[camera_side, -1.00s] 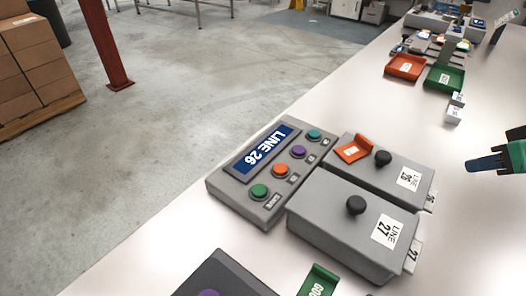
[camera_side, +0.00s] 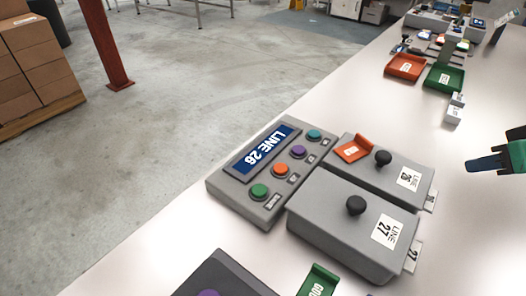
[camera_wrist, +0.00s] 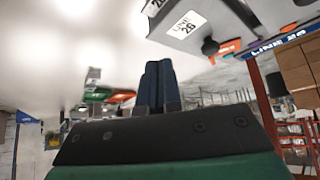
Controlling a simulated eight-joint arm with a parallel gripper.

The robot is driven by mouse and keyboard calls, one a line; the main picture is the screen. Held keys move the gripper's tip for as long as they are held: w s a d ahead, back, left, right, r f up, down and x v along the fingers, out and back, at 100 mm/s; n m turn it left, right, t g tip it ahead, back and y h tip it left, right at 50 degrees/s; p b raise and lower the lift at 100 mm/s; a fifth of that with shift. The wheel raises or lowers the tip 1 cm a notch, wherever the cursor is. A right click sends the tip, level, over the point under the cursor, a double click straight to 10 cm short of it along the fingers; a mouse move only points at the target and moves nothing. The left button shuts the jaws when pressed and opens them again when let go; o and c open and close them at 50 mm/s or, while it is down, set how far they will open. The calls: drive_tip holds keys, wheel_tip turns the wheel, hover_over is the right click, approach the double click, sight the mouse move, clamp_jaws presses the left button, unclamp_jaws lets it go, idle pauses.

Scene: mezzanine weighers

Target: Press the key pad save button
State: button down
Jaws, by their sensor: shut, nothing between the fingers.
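A grey key pad (camera_side: 234,196) lies on the bench in the side view, with a blue screen (camera_side: 263,152) reading LINE 26. It carries green (camera_side: 259,191), orange (camera_side: 281,170), purple (camera_side: 298,151) and teal (camera_side: 314,134) buttons, each with a small label too small to read. My gripper (camera_side: 470,165) is at the right edge of the side view, well apart from the key pad, above the bench. Its dark blue fingers are shut and empty, also seen in the wrist view (camera_wrist: 158,66). The key pad screen (camera_wrist: 285,40) shows at the upper right there.
Grey boxes with black knobs, LINE 26 (camera_side: 410,178) and LINE 27 (camera_side: 386,232), stand between my gripper and the key pad. An orange tag (camera_side: 352,149) sits on the first. Orange (camera_side: 405,67) and green (camera_side: 444,78) trays lie farther back. The bench right of the boxes is clear.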

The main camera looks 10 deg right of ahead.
idle(0.4)
drive_tip(key=n+g+y, duration=0.1)
drive_tip(key=y, duration=0.6)
hover_over(263, 192)
drive_tip(key=shift+r, duration=0.4)
drive_tip(key=shift+f, duration=0.15)
drive_tip(key=shift+f, duration=4.25)
drive_tip(key=shift+f, duration=0.1)
drive_tip(key=shift+f, duration=0.35)
